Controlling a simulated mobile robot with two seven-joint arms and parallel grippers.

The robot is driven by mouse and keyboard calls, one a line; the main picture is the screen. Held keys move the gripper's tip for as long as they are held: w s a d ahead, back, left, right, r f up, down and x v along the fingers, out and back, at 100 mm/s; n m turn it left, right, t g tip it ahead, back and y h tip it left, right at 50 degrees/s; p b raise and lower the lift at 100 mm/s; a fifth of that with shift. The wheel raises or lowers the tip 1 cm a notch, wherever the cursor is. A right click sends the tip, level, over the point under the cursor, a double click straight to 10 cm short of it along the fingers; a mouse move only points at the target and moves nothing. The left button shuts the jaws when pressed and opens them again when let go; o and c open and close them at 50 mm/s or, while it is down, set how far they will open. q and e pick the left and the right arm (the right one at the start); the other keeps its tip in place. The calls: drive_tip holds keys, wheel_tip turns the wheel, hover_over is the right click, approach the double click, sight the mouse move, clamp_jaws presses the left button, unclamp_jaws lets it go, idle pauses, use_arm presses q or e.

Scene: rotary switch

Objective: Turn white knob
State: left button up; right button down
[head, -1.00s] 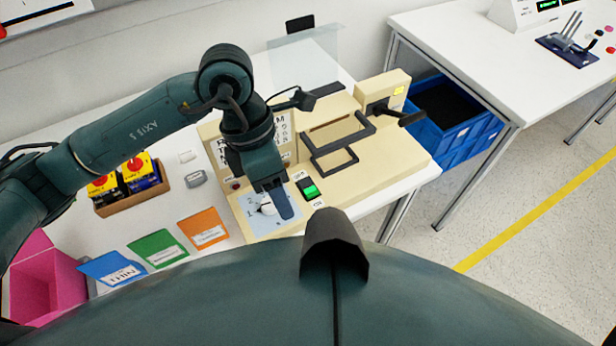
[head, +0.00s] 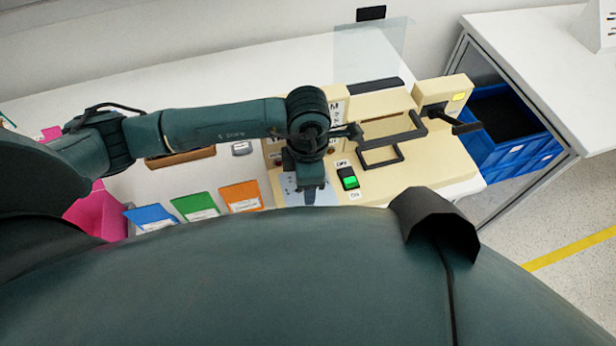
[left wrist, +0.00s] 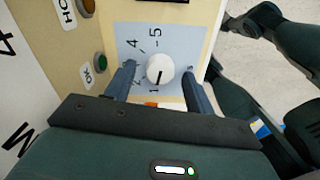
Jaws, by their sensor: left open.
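The white knob (left wrist: 160,69) shows in the left wrist view, round with a dark pointer line, in the middle of a light blue dial plate (left wrist: 170,38). Its line points down toward the figure 1; 4 and 5 are at the upper side. My left gripper (left wrist: 159,73) is open, one finger on each side of the knob. I cannot tell whether either finger touches it. In the head view my left gripper (head: 309,194) is over the blue plate (head: 326,196) and hides the knob. My right gripper is not seen.
A cream machine (head: 425,160) carries the plate, a green-lit switch (head: 348,178) and black handles (head: 381,156). Blue, green and orange folders (head: 240,196) and a pink bin (head: 97,213) are to the left. A blue crate (head: 520,145) stands right of the table.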

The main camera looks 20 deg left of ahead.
use_arm(q)
drive_tip(key=shift+f, duration=0.4)
drive_tip(key=shift+c, duration=0.2)
drive_tip(key=c, duration=0.9)
